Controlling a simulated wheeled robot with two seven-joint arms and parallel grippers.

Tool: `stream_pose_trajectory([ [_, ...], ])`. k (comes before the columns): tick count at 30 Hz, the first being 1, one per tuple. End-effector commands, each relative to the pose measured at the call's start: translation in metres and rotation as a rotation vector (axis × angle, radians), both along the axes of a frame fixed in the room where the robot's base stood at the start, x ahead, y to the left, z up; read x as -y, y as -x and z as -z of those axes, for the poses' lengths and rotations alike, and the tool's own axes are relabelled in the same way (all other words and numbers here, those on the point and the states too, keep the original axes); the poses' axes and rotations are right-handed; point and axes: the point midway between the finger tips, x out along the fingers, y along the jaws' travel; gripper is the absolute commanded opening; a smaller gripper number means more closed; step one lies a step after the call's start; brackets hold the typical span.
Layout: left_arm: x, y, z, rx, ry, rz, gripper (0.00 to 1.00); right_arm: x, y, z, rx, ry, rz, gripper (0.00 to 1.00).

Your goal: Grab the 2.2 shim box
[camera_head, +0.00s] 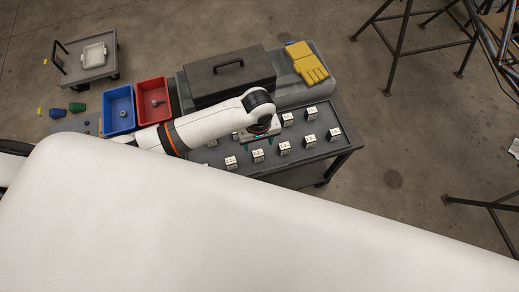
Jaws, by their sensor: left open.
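Several small black-and-white shim boxes stand in rows on a dark tray table (322,152). Their printed labels are too small to read surely, so I cannot tell which one is the 2.2 box. Boxes in the near row include one at the right end (334,134), one left of it (309,141), a middle one (284,148) and one further left (258,156). My left gripper (259,143) is open and points down over the middle of the boxes. Its hand and arm hide some boxes in the far row. My right gripper is out of view.
A dark toolbox (228,74) and yellow gloves (309,65) are behind the boxes. Blue (118,110) and red (151,98) bins stand to the left. A cart (88,65) is at far left, metal stands (403,45) at right. A large white surface covers the foreground.

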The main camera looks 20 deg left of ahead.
Motion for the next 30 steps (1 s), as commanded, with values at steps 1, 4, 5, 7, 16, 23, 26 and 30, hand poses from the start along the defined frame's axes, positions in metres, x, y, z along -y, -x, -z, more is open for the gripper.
stream_pose_trajectory([
  [1, 0.0, 0.0, 0.01, -0.003, -0.002, 0.0, 0.6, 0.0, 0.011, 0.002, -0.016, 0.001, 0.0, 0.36],
  [4, 0.0, 0.0, 0.025, 0.0, 0.0, 0.0, 0.6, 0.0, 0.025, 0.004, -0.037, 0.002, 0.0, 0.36],
  [5, 0.0, 0.0, 0.029, 0.0, 0.0, 0.001, 0.6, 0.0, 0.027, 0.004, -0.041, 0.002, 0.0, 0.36],
  [7, 0.0, 0.0, 0.034, 0.001, 0.001, 0.001, 0.6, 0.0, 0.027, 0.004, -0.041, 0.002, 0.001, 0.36],
  [16, -0.001, 0.001, 0.068, 0.0, -0.001, 0.001, 0.6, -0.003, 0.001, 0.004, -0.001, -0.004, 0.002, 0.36],
  [23, -0.001, 0.0, 0.088, 0.003, 0.001, 0.001, 0.6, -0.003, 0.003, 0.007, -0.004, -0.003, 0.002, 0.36],
  [26, -0.001, 0.0, 0.089, 0.003, 0.001, 0.001, 0.6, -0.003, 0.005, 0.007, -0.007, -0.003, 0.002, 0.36],
  [30, -0.001, 0.001, 0.088, 0.002, 0.001, 0.001, 0.53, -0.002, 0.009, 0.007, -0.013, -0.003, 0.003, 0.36],
])
